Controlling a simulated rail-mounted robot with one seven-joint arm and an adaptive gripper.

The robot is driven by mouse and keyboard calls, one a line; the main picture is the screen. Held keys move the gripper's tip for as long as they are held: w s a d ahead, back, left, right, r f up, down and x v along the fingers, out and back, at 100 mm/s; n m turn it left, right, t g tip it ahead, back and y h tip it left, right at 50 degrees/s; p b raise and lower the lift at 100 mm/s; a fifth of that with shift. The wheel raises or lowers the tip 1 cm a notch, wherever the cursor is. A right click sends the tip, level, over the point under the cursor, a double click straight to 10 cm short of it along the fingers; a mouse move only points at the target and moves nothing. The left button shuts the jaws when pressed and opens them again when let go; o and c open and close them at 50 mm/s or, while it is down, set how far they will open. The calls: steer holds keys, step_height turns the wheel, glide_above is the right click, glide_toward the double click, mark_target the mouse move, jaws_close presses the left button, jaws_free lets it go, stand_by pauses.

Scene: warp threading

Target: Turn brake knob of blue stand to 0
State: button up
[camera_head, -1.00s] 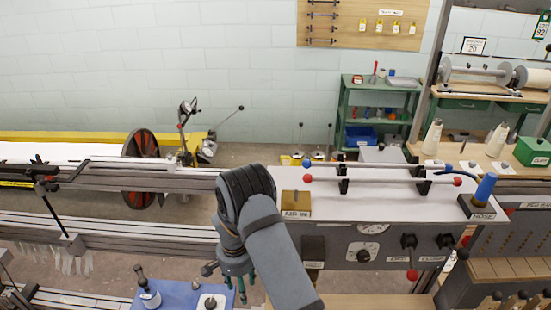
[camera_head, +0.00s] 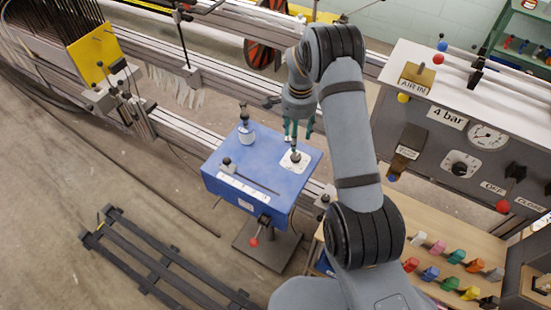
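The blue stand (camera_head: 225,183) is in the middle of the head view. On its right part is a white dial plate (camera_head: 303,164) with a dark knob (camera_head: 295,156), apparently the brake knob; its marks are too small to read. My gripper (camera_head: 298,132) points down just above the knob. Its green fingers are apart, with the knob's top below or between them; I cannot tell whether they touch it. The stand also carries an upright dark-handled piece with a white base (camera_head: 246,136) and a slider with a white scale strip (camera_head: 243,187).
A red-tipped lever (camera_head: 254,242) hangs from the stand's front. Long grey rails (camera_head: 190,130) run behind it. The grey control panel (camera_head: 450,155) stands right, above a wooden bench (camera_head: 425,225) with several coloured pieces. A black slatted frame (camera_head: 165,265) lies on the floor at left.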

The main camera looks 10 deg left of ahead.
mark_target(296, 156)
steer(key=f+p, duration=0.1)
steer(key=f, duration=0.3)
steer(key=f+p, duration=0.2)
steer(key=f, duration=0.3)
steer(key=shift+d+f, duration=0.2)
steer(key=shift+f, duration=0.1)
steer(key=shift+c, duration=1.4)
steer(key=c, duration=0.8)
steer(key=shift+c, duration=0.2)
steer(key=shift+w+f+n+b, duration=0.1)
steer(key=shift+f+n+b, duration=0.15)
steer(key=shift+b, duration=0.85)
steer(key=shift+r, duration=0.3)
steer(key=o, duration=1.1)
